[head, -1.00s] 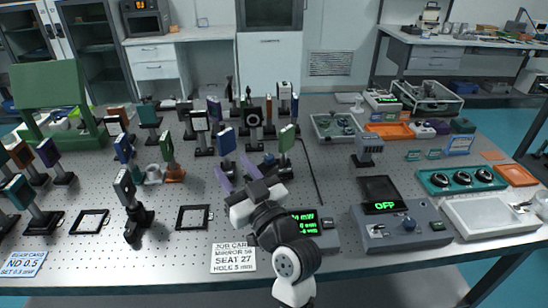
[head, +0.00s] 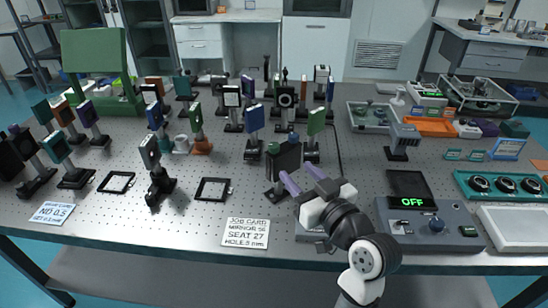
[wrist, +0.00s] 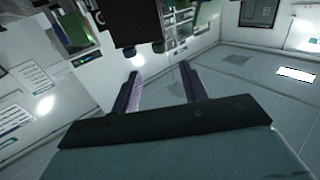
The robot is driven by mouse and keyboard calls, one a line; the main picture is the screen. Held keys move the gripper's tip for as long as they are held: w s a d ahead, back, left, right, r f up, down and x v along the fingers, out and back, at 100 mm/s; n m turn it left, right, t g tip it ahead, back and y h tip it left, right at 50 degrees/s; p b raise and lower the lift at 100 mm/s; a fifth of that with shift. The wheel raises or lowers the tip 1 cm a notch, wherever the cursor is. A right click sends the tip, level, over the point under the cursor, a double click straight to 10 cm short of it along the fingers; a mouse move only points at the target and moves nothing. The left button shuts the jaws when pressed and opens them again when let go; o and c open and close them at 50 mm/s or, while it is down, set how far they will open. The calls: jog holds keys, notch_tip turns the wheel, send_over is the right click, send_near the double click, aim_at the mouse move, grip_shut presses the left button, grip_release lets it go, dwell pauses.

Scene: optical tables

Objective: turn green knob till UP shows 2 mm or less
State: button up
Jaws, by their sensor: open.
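A dark upright mount (head: 284,160) stands on the breadboard left of the card-reading area, with small knobs on its top edge. One top knob looks dark green (wrist: 158,47) in the wrist view, with a greyer knob (wrist: 128,52) beside it. My gripper (head: 303,177) is open and empty, its two purple fingers just right of and in front of the mount. In the wrist view the fingers (wrist: 162,84) are apart, with the knobs beyond their tips and no contact visible. The readout with the mm values is hidden behind my arm.
A job card (head: 246,233) lies at the front edge. A grey control box (head: 436,231) reading OFF is to the right. A green-topped post (head: 316,121) and a blue one (head: 254,119) stand behind the mount.

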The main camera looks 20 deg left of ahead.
aim_at(277, 149)
jog(key=p+x, duration=0.1)
jog(key=x, duration=0.9)
jog(key=shift+w+a+r, duration=0.15)
jog(key=shift+w+a, duration=0.35)
jog(key=shift+a, duration=0.05)
jog(key=c, duration=0.9)
